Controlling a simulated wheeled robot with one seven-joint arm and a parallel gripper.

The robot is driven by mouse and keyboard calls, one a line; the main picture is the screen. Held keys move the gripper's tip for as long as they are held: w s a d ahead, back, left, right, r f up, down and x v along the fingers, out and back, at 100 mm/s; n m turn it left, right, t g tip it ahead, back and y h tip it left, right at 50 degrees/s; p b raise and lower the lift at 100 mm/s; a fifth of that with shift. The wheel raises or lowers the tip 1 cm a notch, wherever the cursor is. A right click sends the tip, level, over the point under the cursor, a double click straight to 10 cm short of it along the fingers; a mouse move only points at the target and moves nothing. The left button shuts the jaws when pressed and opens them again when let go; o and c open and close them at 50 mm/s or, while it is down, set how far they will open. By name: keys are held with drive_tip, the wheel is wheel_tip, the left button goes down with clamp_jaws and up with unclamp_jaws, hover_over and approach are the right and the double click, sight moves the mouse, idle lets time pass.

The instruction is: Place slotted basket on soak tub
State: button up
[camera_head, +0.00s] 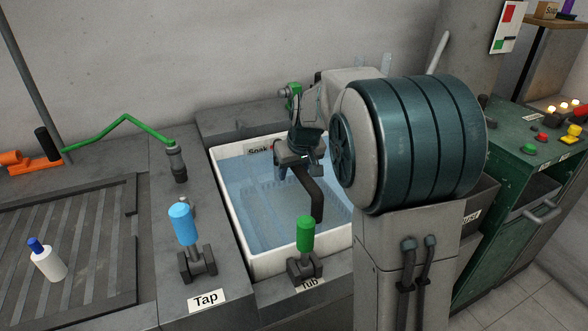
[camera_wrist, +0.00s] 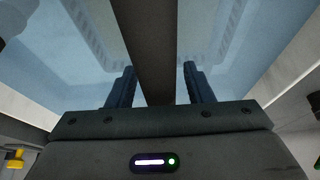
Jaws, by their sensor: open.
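The soak tub (camera_head: 227,225) is a white-rimmed basin of blue water in the middle of the head view. The slotted basket (camera_head: 268,204) shows faintly through the water inside it. Its slotted edge also shows in the wrist view (camera_wrist: 88,34). A dark bent bar (camera_head: 312,196), perhaps the basket's handle, stands over the tub. My gripper (camera_head: 300,165) is above the tub at the top of this bar. In the wrist view the bar (camera_wrist: 146,45) passes between my two open fingers (camera_wrist: 158,80), with a gap on the right side. My arm hides the tub's right part.
A blue-handled tap lever (camera_head: 182,225) and a green-handled lever (camera_head: 305,233) stand at the tub's front. A green pipe (camera_head: 125,122) is at left. A white bottle (camera_head: 48,262) stands on the ribbed drainboard (camera_head: 100,220). A green control cabinet (camera_head: 515,170) is at right.

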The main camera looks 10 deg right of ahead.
drive_tip(key=p+v, duration=0.1)
drive_tip(key=v, duration=1)
drive_tip(key=shift+r+p, duration=0.2)
drive_tip(key=shift+p, duration=0.15)
drive_tip(key=shift+s+d+r, duration=0.1)
drive_tip(key=shift+s+r, duration=0.1)
drive_tip(key=shift+r, duration=0.2)
idle(0.5)
